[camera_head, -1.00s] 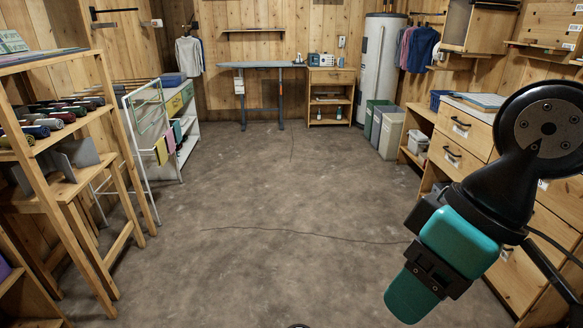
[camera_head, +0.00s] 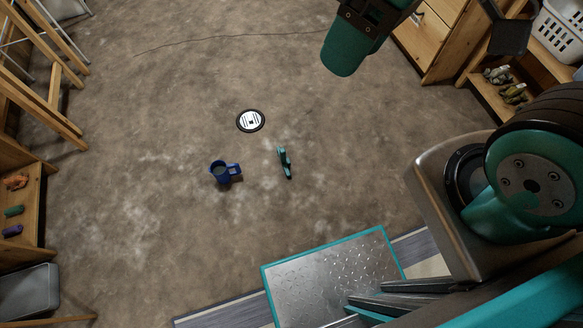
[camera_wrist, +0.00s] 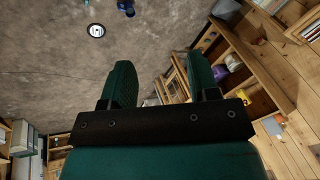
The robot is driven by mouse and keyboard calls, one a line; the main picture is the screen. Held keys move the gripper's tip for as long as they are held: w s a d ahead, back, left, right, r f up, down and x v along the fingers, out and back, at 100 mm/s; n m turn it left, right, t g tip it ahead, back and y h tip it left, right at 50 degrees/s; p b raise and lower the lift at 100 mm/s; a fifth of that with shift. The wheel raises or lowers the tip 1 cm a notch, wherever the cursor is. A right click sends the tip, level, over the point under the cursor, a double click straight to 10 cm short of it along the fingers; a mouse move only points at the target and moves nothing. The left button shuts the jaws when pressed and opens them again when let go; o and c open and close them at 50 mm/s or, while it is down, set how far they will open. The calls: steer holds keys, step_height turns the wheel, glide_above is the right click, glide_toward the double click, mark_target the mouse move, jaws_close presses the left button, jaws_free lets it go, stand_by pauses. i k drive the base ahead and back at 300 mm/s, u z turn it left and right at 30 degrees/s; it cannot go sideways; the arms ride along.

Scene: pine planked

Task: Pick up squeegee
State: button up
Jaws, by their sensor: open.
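A small, narrow teal object (camera_head: 285,162) lies on the concrete floor near the middle of the head view. It may be the squeegee, but it is too small to be sure. My gripper (camera_head: 343,62) shows at the top of the head view, above the floor and apart from this object. In the wrist view my gripper (camera_wrist: 159,65) has its two teal fingers spread with nothing between them. The wrist view points along the floor towards wooden shelving. A small teal bit is cut off at its top edge.
A blue mug (camera_head: 222,172) stands left of the teal object. A round black-and-white disc (camera_head: 250,121) lies behind them. Wooden shelving (camera_head: 30,215) stands at left and wooden drawers (camera_head: 432,38) at upper right. The floor around the small objects is clear.

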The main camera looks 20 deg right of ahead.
mark_target(282, 152)
steer(key=u, duration=0.5)
steer(key=k, duration=0.6)
steer(key=u, duration=1.05)
steer(key=i, duration=0.8)
steer(key=z, duration=0.75)
steer(key=i, duration=0.7)
steer(key=z, duration=0.8)
